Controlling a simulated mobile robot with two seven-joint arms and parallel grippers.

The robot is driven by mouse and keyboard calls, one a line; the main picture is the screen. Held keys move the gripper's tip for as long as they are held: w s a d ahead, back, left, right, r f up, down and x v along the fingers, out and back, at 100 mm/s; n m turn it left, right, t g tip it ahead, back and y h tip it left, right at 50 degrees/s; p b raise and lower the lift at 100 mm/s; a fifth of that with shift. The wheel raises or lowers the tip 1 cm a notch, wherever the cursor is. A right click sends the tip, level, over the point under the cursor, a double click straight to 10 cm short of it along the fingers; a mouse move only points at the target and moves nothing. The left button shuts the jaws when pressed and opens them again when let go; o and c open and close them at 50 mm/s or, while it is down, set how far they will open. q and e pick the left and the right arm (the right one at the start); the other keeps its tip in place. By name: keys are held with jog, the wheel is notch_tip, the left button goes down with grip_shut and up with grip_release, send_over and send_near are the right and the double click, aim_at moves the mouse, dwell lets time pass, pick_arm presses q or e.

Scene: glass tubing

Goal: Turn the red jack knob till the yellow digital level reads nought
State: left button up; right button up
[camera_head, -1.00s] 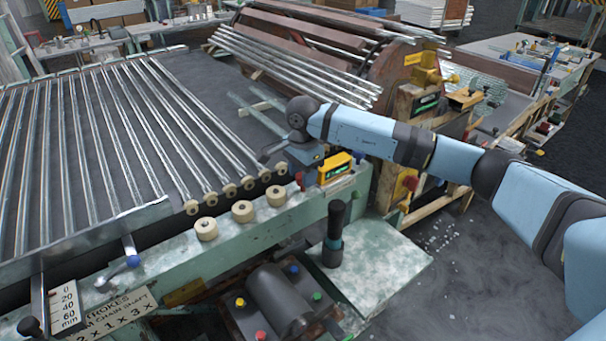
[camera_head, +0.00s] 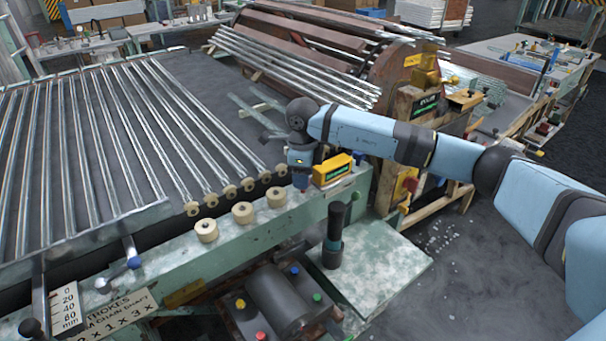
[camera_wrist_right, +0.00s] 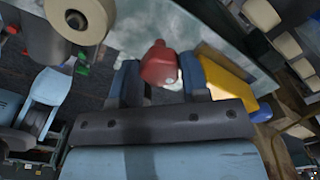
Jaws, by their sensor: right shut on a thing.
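The red jack knob (camera_wrist_right: 159,64) sits between the two blue fingers of my right gripper (camera_wrist_right: 161,78) in the right wrist view. The right gripper (camera_head: 301,181) points down at the bench edge in the head view and is shut on the knob, largely hiding it there. The yellow digital level (camera_head: 333,170) stands just right of the gripper, with a small greenish display too small to read. The level also shows beside the fingers in the right wrist view (camera_wrist_right: 227,84). My left gripper is not in view.
Cream rollers (camera_head: 243,212) line the green bench edge left of the gripper. Glass tubes (camera_head: 120,140) lie on the rack at left. A black-handled lever (camera_head: 335,225) stands in front. A wooden-framed machine (camera_head: 420,110) stands behind the right forearm.

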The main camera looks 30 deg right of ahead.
jog(key=shift+m, duration=0.5)
jog(key=o, duration=0.6)
jog(key=shift+o, duration=0.2)
notch_tip(320, 180, up, 14)
jog(key=shift+f, duration=0.15)
dwell(0.6)
